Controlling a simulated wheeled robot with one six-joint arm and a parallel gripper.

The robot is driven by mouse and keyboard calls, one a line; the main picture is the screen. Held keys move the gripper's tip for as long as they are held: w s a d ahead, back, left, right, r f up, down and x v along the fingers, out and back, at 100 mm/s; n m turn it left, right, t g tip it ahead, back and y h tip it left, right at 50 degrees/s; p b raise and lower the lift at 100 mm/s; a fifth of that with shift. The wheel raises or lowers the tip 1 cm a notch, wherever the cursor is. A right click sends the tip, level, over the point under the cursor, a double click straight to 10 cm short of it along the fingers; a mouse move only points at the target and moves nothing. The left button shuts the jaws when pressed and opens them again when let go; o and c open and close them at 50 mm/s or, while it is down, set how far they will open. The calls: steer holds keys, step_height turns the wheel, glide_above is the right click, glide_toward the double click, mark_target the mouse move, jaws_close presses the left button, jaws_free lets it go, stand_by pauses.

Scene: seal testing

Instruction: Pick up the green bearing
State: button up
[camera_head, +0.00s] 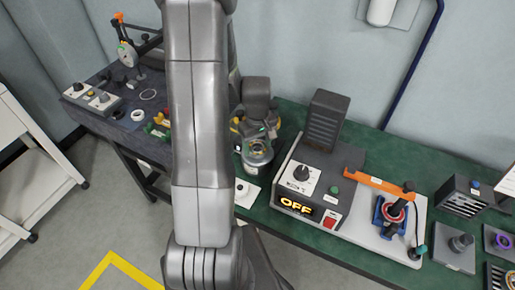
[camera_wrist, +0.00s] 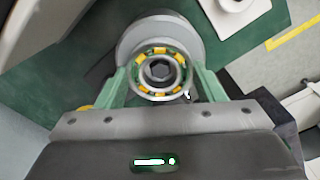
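A metal ring bearing with yellow-orange segments and hints of green between them (camera_wrist: 134,76) lies between the fingers of my gripper (camera_wrist: 160,80) in the wrist view. One finger is on each side, close to its outer rim. I cannot tell whether they touch it. Behind the bearing is a wider grey round body (camera_wrist: 132,40). In the head view my gripper (camera_head: 258,145) points down at the bench, and a grey cylinder (camera_head: 257,165) shows at its fingertips. The bearing is small and partly hidden there.
A test box with an OFF display (camera_head: 295,206) stands just right of my gripper on the green bench. A blue fixture with a red ring (camera_head: 380,218) is farther right. A dark table (camera_head: 120,147) with small parts and a green piece (camera_head: 155,131) is at left.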

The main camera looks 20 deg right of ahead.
steer(key=shift+c, duration=0.5)
steer(key=shift+r, duration=0.3)
step_height(320, 180, up, 10)
steer(key=b, duration=0.1)
steer(key=shift+f, duration=0.25)
steer(key=shift+f, duration=0.1)
